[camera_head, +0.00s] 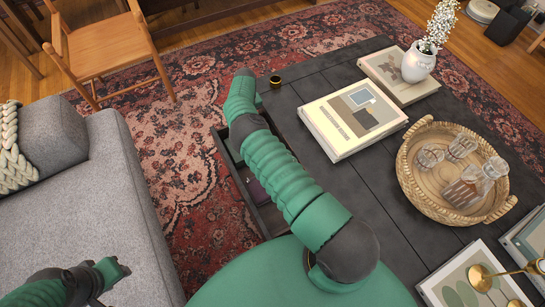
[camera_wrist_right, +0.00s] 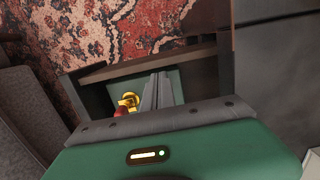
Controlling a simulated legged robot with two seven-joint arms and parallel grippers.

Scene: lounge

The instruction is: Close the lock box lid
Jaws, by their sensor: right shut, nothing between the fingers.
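No lock box or lid is plainly recognisable. In the right wrist view, a teal surface (camera_wrist_right: 178,88) and a small gold piece (camera_wrist_right: 128,101) with a reddish part below it show inside an open drawer (camera_wrist_right: 140,68). Whether these belong to the lock box I cannot tell. My right gripper (camera_wrist_right: 158,88) is shut and empty, its dark fingers over the drawer beside the gold piece; contact is unclear. In the head view, my right arm crosses the drawer (camera_head: 236,178) and hides part of it; a dark purple item (camera_head: 258,192) lies inside. My left gripper (camera_head: 112,271) is over the grey sofa, away from the drawer.
The dark coffee table (camera_head: 345,205) carries books (camera_head: 352,117), a white vase (camera_head: 418,62), a wicker tray (camera_head: 425,195) with glassware, and a small dark cup (camera_head: 275,81). A grey sofa (camera_head: 120,200) stands left, a wooden chair (camera_head: 110,45) behind. Patterned rug (camera_head: 185,120) lies between.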

